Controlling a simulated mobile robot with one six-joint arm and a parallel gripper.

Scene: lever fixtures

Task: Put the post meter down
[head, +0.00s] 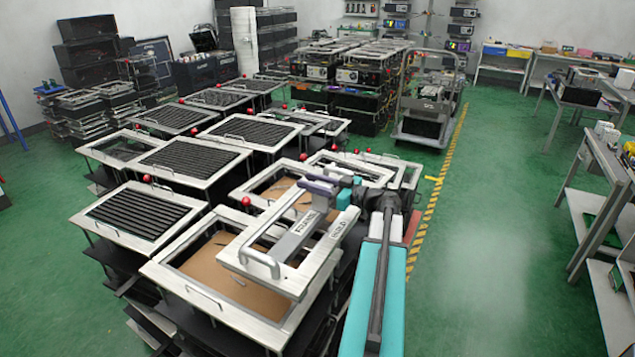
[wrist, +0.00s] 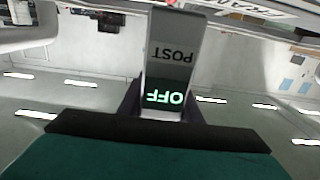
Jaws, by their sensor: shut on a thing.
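The post meter (wrist: 170,72) is a grey upright block in the wrist view. It bears the word POST and a lit display reading OFF, both upside down in the picture. My gripper (wrist: 163,108) is shut on its lower part, with dark fingers showing at either side. In the head view my gripper (head: 346,198) is over the right side of the near fixtures, beside pale lettered bars. I cannot clearly tell the meter apart from those bars there, or whether its far end touches anything.
Below the gripper stands a white-framed fixture with a brown panel (head: 205,268). Several similar frames with dark slats (head: 133,212) and red knobs (head: 246,201) crowd the left. A cart (head: 427,110) stands behind. The green floor (head: 500,240) to the right is clear up to the benches.

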